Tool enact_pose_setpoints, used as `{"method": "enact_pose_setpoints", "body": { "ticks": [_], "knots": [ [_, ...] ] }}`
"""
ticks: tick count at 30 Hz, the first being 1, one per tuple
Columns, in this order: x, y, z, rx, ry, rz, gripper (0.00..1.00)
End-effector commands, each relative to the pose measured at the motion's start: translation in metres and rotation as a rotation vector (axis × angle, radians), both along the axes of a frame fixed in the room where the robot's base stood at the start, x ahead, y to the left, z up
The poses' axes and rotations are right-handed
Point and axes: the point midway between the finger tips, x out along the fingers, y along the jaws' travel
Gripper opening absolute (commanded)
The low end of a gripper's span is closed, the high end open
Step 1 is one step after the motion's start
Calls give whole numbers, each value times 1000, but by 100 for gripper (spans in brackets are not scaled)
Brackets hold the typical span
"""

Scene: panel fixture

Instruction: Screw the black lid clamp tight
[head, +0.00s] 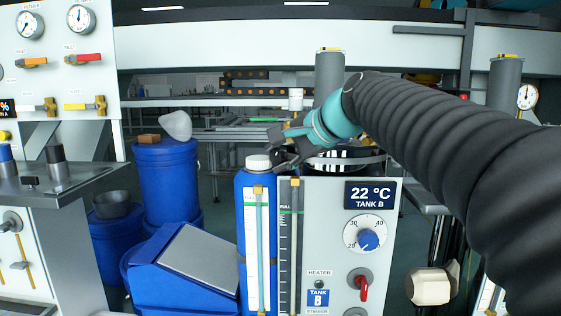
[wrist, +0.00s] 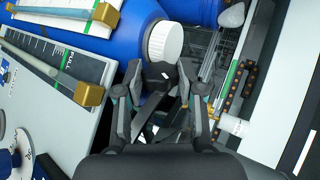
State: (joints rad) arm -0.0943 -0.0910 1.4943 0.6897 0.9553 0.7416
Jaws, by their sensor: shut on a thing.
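My gripper (head: 281,148) is by the top of the Tank B panel, just right of a blue bottle's white cap. In the wrist view, the fingers of my gripper (wrist: 161,82) are closed around a small black part with a pale mark, which looks like the black lid clamp (wrist: 158,71). It sits close to the white cap (wrist: 165,41). The fingers hide much of the clamp, so how far it is screwed down cannot be told.
The blue bottle (head: 251,205) stands against the grey Tank B panel (head: 332,245), which has a blue dial (head: 369,240) and a red-handled valve (head: 362,284). Blue drums (head: 167,185) and a blue bin (head: 165,295) stand to the left. A metal counter (head: 85,190) is at far left.

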Motion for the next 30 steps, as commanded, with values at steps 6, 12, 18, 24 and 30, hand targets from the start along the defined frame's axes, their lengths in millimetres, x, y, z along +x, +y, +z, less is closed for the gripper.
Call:
{"method": "enact_pose_setpoints", "body": {
  "ticks": [6, 12, 18, 24, 30],
  "knots": [
    [0, 0, -1, 0, 2, 0, 3],
    [0, 0, -1, 0, 2, 0, 64],
    [0, 0, -1, 0, 2, 0, 64],
    [0, 0, -1, -1, 2, 1, 64],
    [0, 0, 1, -6, 8, 2, 64]
  ]
}}
